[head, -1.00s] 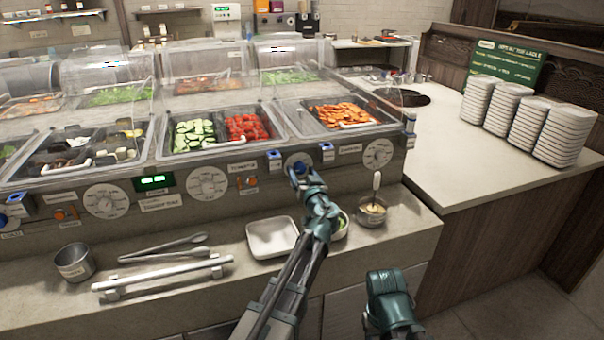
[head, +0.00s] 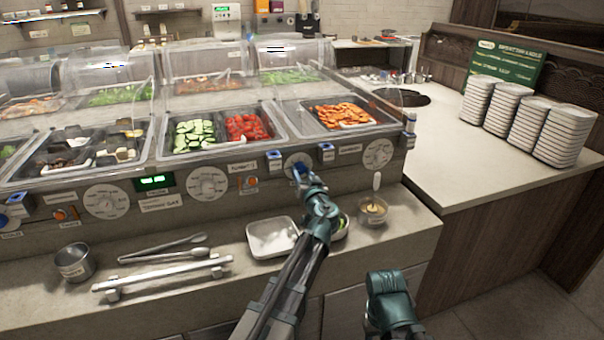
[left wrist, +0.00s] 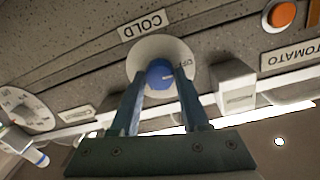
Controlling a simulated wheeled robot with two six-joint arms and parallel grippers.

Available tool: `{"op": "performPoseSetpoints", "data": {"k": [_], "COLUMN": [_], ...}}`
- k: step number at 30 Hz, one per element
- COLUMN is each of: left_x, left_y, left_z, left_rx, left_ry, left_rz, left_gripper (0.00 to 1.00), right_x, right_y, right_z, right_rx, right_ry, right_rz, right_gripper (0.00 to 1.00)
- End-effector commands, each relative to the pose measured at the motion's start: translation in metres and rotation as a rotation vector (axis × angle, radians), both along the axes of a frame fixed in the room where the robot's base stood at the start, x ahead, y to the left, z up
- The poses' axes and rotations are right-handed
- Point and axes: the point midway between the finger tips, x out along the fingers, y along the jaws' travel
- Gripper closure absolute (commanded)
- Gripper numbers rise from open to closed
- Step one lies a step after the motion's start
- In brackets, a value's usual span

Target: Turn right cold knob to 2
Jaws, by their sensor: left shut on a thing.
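The blue cold knob (head: 299,170) sits on a round white dial (head: 290,163) on the front panel, below the tray of orange slices. My left gripper (head: 302,175) is at this knob. In the left wrist view the picture is turned over, and the knob (left wrist: 159,73) sits between the two fingers of my left gripper (left wrist: 158,90), which are shut on it. A COLD label (left wrist: 143,24) is beside the dial. A pale mark on the knob points toward lettering that looks like OFF. The fingers hide part of the dial.
Blue-marked blocks (head: 326,152) stand close on both sides of the knob. A gauge (head: 378,154) is to the right. A white dish (head: 272,237), a small sauce bowl with a spoon (head: 372,211) and tongs (head: 165,248) lie on the ledge below.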

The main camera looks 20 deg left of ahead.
Motion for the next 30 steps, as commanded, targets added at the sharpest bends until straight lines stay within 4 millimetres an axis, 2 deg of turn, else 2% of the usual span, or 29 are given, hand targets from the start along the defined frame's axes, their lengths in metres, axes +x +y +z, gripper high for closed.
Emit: {"op": "performPoseSetpoints", "data": {"k": [30], "left_x": [0.0006], "left_y": [-0.0013], "left_z": [0.0014], "left_rx": [0.757], "left_ry": [0.511], "left_rz": [-0.001], "left_gripper": [1.0], "right_x": [0.0], "right_y": [0.0], "right_z": [0.0107], "right_rx": [0.0], "right_ry": [0.0], "right_rz": [0.0], "right_gripper": [0.5]}}
